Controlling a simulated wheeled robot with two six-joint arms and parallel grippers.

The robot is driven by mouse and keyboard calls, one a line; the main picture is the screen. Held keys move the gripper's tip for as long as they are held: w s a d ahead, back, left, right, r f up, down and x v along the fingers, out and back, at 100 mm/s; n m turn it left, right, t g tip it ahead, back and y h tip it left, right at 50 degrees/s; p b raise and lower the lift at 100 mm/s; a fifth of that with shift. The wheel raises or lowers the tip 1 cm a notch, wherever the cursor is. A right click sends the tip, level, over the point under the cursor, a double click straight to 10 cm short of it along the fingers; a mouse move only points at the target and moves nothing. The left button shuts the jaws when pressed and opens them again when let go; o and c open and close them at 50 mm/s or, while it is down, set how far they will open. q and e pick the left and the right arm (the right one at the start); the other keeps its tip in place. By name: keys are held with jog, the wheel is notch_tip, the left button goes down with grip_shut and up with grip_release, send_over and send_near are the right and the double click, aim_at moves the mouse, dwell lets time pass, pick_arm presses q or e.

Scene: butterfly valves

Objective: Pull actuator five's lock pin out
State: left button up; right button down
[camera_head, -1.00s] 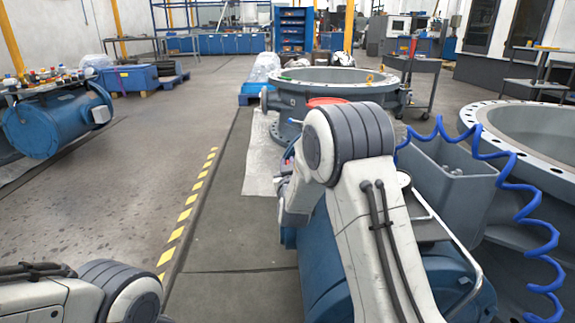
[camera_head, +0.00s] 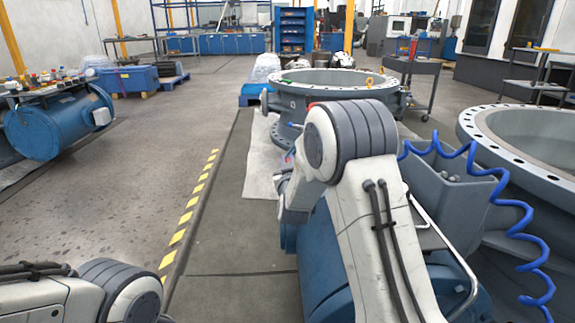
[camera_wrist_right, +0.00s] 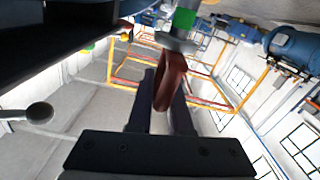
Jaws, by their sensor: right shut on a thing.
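In the right wrist view my right gripper (camera_wrist_right: 163,88) is shut on a reddish-brown ring (camera_wrist_right: 171,80), which I take to be the lock pin's pull ring. The ring hangs below a grey metal body with a green band (camera_wrist_right: 184,18) at the top edge. How deep the pin sits in it cannot be told. In the head view my right arm hides its gripper, the pin and most of the actuator area. My left arm shows at the lower left, with its gripper out of view.
In the head view, a large flanged ring (camera_head: 322,82) stands ahead, a grey bin (camera_head: 447,190) and coiled blue hose (camera_head: 535,255) at right.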

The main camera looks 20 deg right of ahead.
jog(key=shift+d+r, duration=0.15)
jog(key=shift+r, duration=0.6)
pick_arm(q)
jog(key=shift+r, duration=0.4)
pick_arm(e)
jog(key=c, duration=0.9)
grip_release()
jog(key=shift+d, duration=0.1)
jog(key=shift+f, duration=0.15)
jog(key=shift+a, duration=0.2)
jog(key=shift+s+a, duration=0.1)
jog(key=shift+s, duration=0.15)
pick_arm(q)
jog(key=shift+r+p, duration=1.7)
pick_arm(e)
jog(key=shift+v, duration=4.95)
